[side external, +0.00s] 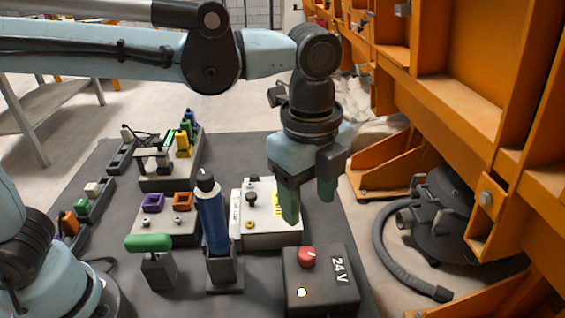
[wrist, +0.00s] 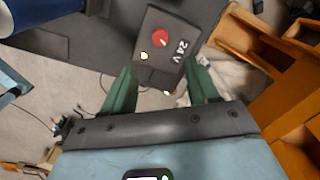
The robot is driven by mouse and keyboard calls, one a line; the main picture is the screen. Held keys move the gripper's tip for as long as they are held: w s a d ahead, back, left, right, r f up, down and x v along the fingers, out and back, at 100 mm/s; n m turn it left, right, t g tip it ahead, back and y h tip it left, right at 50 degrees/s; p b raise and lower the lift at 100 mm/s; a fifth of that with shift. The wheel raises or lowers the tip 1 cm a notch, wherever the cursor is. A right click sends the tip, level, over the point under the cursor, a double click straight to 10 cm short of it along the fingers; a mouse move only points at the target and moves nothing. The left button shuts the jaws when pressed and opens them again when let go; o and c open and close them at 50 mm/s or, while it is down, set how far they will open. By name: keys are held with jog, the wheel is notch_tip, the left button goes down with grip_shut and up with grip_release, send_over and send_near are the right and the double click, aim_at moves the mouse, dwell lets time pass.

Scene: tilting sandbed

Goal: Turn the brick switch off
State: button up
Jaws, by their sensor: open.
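A dark box (side external: 322,262) marked "24 V" stands at the front right of the dark table. It bears a round red knob (side external: 307,257) with a pale mark and a small bright lamp (side external: 301,292) that looks lit. In the wrist view the box (wrist: 178,22), the red knob (wrist: 160,38) and the lamp (wrist: 144,56) lie beyond my fingertips. My gripper (side external: 308,207) is open and empty, with its green fingers pointing down above and behind the box. Its fingers also show in the wrist view (wrist: 163,75). Nothing touches the knob.
A blue bottle-like cylinder (side external: 212,222) stands in a holder left of the box. A pale control box (side external: 268,222) is behind. A green-handled block (side external: 150,243) and several coloured parts are further left. An orange frame (side external: 450,90) rises close on the right, with a hose (side external: 395,262) below.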

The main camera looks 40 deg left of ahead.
aim_at(308, 253)
jog(key=f, duration=1.2)
jog(key=shift+w+f, duration=0.1)
jog(key=shift+w, duration=0.15)
jog(key=c, duration=1)
jog(key=shift+c, duration=0.2)
jog(key=shift+n, duration=0.4)
jog(key=n, duration=0.5)
jog(key=shift+d, duration=0.1)
jog(key=n, duration=0.6)
